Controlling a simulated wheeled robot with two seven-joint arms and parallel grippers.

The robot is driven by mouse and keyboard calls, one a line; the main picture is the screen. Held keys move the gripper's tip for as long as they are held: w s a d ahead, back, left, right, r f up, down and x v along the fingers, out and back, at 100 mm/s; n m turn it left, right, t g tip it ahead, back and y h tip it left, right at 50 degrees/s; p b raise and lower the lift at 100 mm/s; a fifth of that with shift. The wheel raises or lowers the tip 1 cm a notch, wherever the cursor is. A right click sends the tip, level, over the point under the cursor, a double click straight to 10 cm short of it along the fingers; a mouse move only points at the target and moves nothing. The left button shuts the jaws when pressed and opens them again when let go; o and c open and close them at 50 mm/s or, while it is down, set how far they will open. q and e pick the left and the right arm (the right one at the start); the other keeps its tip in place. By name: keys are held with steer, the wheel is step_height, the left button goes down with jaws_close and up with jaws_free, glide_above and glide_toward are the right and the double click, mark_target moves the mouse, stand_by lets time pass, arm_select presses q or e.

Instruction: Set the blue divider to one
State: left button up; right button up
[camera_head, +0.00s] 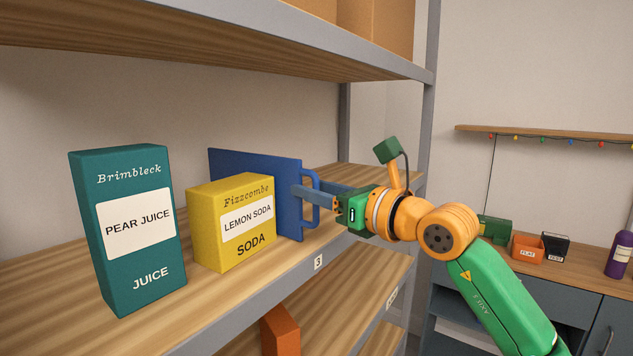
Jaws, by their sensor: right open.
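The blue divider (228,166) stands upright on the wooden shelf, behind and right of the yellow lemon soda box, with a loop handle (316,209) on its right edge. A tag reading "3" (318,262) is on the shelf's front edge just below the divider. My right gripper (309,190) reaches in from the right at the handle with its jaws open. One finger lies on the near side of the handle; whether it touches is unclear. The far finger is partly hidden. My left gripper is out of view.
A teal pear juice carton (128,230) and the yellow lemon soda box (232,222) stand left of the divider. A grey-edged shelf (390,66) overhangs above, and a metal post (429,110) rises behind my right arm. An orange box (280,331) sits below.

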steer(key=shift+s, duration=0.2)
jaws_close()
steer(key=shift+r, duration=0.1)
steer(key=shift+w+d, duration=0.1)
stand_by(0.9)
